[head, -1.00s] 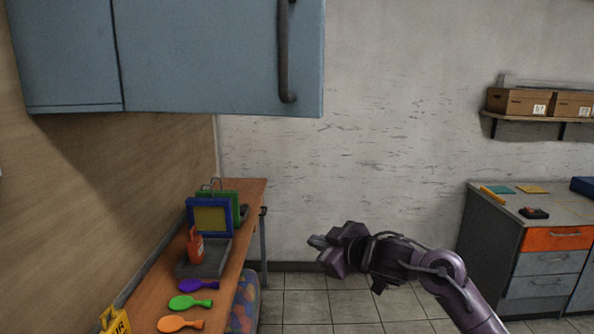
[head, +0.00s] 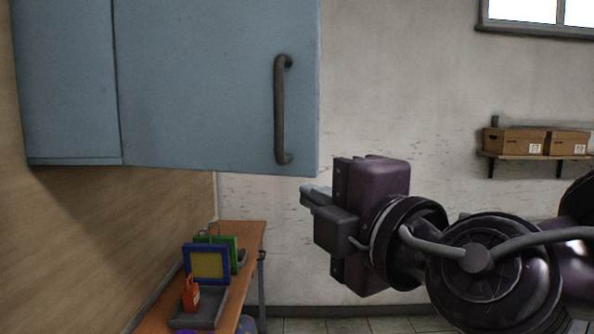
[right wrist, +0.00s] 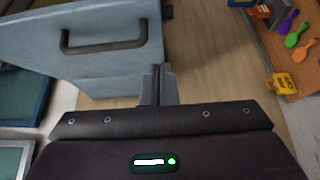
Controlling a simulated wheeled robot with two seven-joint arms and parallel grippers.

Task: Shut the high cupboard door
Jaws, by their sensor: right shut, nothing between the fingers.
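The high cupboard (head: 65,85) is pale blue and hangs on the wooden wall at upper left in the head view. Its door (head: 200,85) stands swung out, with a dark bar handle (head: 280,110) near its right edge. The door (right wrist: 110,65) and its handle (right wrist: 103,45) also show at upper left in the right wrist view. My right gripper (head: 308,194) is shut and empty, just below the door's lower right corner in the head view. In the right wrist view its fingertips (right wrist: 160,70) show beside the door's edge; contact is unclear. My left gripper is not in view.
An orange-brown workbench (head: 243,235) stands below, with a blue-and-yellow frame (head: 207,264) and an orange bottle (head: 191,293). A shelf with cardboard boxes (head: 514,141) hangs on the far wall. The space right of the door is open apart from my arm.

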